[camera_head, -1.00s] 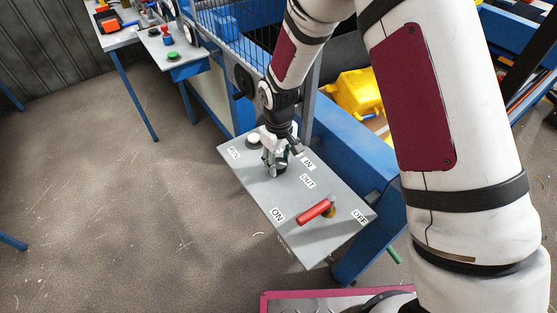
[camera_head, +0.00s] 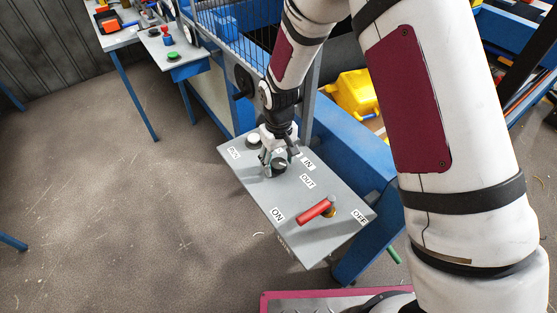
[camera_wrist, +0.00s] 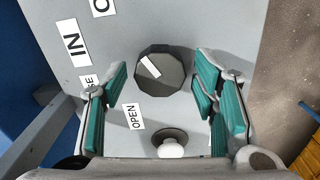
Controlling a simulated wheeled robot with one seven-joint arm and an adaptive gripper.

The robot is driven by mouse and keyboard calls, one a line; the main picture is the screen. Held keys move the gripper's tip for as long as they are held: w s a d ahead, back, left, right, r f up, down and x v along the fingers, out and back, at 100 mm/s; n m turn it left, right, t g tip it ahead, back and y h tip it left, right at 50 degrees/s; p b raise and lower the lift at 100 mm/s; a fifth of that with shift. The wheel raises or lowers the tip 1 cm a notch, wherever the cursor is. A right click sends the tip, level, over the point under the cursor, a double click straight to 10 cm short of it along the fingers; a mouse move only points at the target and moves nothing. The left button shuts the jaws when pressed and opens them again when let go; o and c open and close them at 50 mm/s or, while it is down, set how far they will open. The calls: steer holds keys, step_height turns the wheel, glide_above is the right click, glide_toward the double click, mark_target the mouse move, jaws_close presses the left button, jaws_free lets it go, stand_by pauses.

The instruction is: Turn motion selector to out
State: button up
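The motion selector is a dark faceted knob (camera_head: 279,168) with a white pointer line on a grey panel (camera_head: 240,172). In the wrist view the knob (camera_wrist: 172,82) is unobstructed, and its pointer line slants to the upper left, roughly between the IN label (camera_wrist: 76,43) and the cut-off label starting with O (camera_wrist: 101,6). In the head view the OUT label (camera_head: 308,181) is readable. My gripper (camera_head: 278,163) is over the knob. In the wrist view its teal-padded fingers (camera_wrist: 165,90) are spread wide on both sides of the knob, with visible gaps, holding nothing.
A white button (camera_wrist: 170,148) is close to the knob, beside the OPEN label (camera_wrist: 133,116). A red lever (camera_head: 314,211) sits between ON and OFF labels on the same panel. A blue beam (camera_head: 350,160) and mesh fence (camera_head: 232,35) border the panel.

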step_height(320, 180, up, 12)
stand_by(0.8)
stand_by(0.3)
step_height(320, 180, up, 8)
steer(key=r+m+t, duration=0.1)
glide_above(278, 163)
steer(key=s+d, duration=0.2)
steer(key=d, duration=0.3)
steer(key=s+d+r+m+t, duration=0.1)
steer(key=s+d+r, duration=0.35)
steer(key=r, duration=0.25)
steer(key=s+d+r+m+t, duration=0.1)
steer(key=s+d+r, duration=0.2)
steer(key=s, duration=0.5)
steer(key=s+d+r+m+t, duration=0.2)
steer(key=s+d+r, duration=0.2)
steer(key=s, duration=0.4)
steer(key=shift+d+r+t, duration=0.15)
steer(key=shift+d+t, duration=0.15)
steer(key=shift+d, duration=0.55)
steer(key=shift+s, duration=0.1)
